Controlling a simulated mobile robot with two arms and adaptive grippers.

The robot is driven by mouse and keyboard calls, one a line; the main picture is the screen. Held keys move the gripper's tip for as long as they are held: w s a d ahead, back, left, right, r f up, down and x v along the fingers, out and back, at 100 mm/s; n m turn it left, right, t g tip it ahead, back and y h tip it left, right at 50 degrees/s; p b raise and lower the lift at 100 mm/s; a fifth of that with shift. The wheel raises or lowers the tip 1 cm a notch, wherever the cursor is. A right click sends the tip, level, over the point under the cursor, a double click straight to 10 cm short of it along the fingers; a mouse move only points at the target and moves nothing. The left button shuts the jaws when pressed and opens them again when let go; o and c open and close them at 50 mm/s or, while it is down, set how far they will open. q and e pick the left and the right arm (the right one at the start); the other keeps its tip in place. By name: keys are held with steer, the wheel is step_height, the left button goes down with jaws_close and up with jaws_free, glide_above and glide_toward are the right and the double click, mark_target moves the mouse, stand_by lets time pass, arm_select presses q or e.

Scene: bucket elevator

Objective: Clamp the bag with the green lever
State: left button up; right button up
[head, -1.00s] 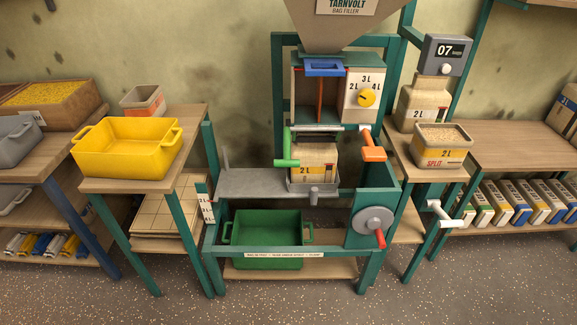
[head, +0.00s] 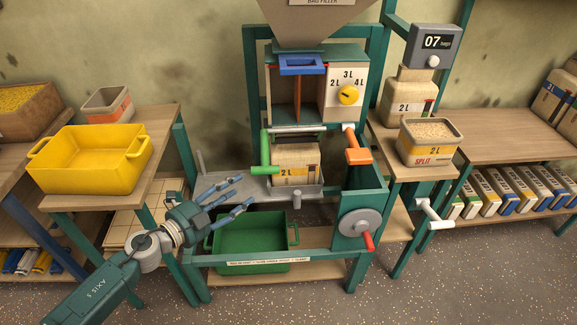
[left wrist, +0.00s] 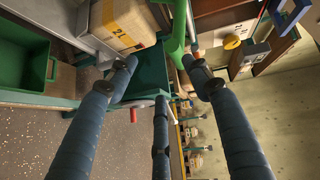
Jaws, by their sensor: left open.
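My right gripper is not in view.
An orange lever (head: 358,156) is at the spout's right side. A green crate (head: 250,262) sits below the grey shelf (head: 225,183). A yellow crate (head: 90,170) stands on the left table. A grey wheel (head: 359,229) with red handle is at lower right.

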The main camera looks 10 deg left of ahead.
mark_target(268, 172)
arm_select(q)
steer(key=shift+m+h, duration=0.4)
steer(key=shift+m, duration=0.2)
steer(key=x, duration=0.3)
steer(key=d+r+x, duration=0.1)
steer(key=x, duration=0.3)
steer(key=r+x, duration=0.1)
steer(key=x, duration=0.3)
steer(key=shift+d, duration=0.25)
steer(key=shift+p, duration=0.3)
jaws_close()
